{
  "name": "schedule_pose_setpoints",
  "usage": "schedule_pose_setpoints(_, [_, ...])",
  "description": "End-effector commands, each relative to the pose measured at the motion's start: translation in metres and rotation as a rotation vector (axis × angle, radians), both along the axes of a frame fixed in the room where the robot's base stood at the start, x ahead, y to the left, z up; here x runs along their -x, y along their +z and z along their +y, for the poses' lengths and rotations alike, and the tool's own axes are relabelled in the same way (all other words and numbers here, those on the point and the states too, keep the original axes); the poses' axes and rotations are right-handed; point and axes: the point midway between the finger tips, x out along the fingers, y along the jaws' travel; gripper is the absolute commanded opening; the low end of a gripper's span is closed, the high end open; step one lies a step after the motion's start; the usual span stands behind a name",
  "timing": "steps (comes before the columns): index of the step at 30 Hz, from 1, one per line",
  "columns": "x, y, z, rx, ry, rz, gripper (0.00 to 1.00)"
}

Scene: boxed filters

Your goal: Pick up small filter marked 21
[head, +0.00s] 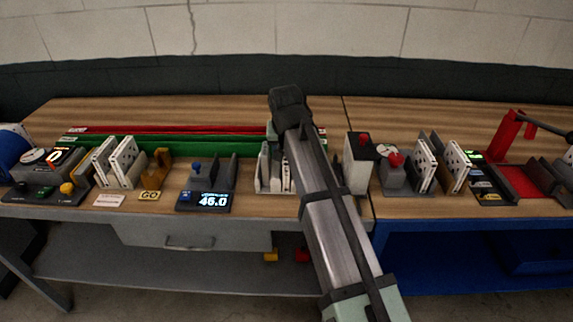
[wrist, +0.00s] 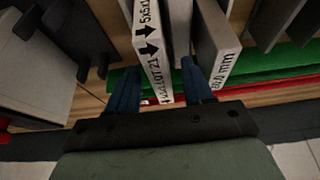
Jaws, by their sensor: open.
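A slim white filter (wrist: 152,50) stands on edge in the wrist view, its printed side showing black arrows, a size and what looks like LOT21. My gripper (wrist: 158,66) is open, with one blue finger on each side of this filter's near end. I cannot tell whether either finger touches it. In the head view several white filters stand in a small rack (head: 264,190), partly covered by my arm. My gripper is hidden there behind my arm.
A grey block marked in mm (wrist: 214,48) stands close to the right finger. Green (wrist: 268,66) and red rails run below the fingers. In the head view, a display reading 46.0 (head: 213,200) is left of the rack and a grey box (head: 356,165) right of it.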

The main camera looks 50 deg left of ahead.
Motion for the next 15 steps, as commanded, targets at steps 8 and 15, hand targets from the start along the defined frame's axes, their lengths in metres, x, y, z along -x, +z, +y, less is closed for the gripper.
schedule_pose_setpoints(8, [-0.0026,-0.0091,0.0026,0.0,-0.001,0.0,0.51])
schedule_pose_setpoints(15, [-0.0025,-0.0094,0.0025,0.0,-0.001,0.0,0.51])
